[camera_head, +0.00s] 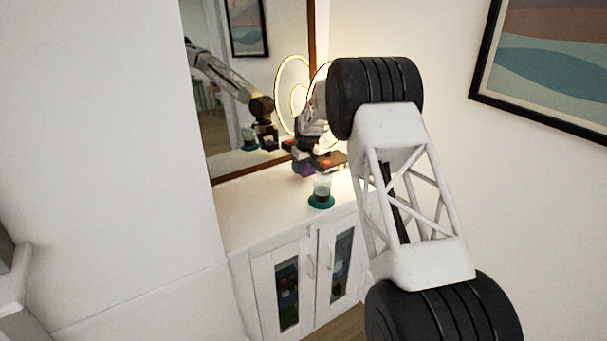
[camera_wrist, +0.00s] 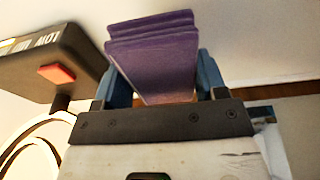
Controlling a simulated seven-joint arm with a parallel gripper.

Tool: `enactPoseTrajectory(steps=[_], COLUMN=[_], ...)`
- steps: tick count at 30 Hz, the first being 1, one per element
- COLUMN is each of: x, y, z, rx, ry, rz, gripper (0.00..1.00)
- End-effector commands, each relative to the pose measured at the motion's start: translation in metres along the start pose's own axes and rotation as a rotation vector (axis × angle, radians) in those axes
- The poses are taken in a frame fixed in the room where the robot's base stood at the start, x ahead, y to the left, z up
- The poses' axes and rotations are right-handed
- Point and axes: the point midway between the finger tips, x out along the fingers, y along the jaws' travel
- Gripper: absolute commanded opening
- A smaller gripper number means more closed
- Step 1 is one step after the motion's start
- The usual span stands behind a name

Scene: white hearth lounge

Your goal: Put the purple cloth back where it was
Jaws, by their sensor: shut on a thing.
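The purple cloth (camera_wrist: 158,62) is a folded, layered bundle in the wrist view. My gripper (camera_wrist: 165,90) is shut on it, with a blue finger on each side. In the head view the purple cloth (camera_head: 304,169) shows only as a small patch below my gripper (camera_head: 308,160), over the back part of the white cabinet top. My arm hides part of that area. I cannot tell whether the cloth touches the cabinet top.
A glass (camera_head: 322,186) with dark contents stands on a teal coaster (camera_head: 321,202) near the front edge of the white cabinet (camera_head: 250,222). A mirror (camera_head: 240,165) stands behind. A glowing ring lamp (camera_wrist: 22,140) is close by. The cabinet top's left part is clear.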

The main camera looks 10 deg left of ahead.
Motion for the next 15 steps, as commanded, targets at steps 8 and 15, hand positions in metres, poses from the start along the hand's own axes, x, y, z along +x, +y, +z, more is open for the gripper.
enactPoseTrajectory(steps=[8,15], x=[0.026,0.032], y=[0.0,0.0], z=[0.004,0.005], rx=[0.0,0.0], ry=[0.0,0.0], rz=[0.0,0.0], gripper=[0.43,0.43])
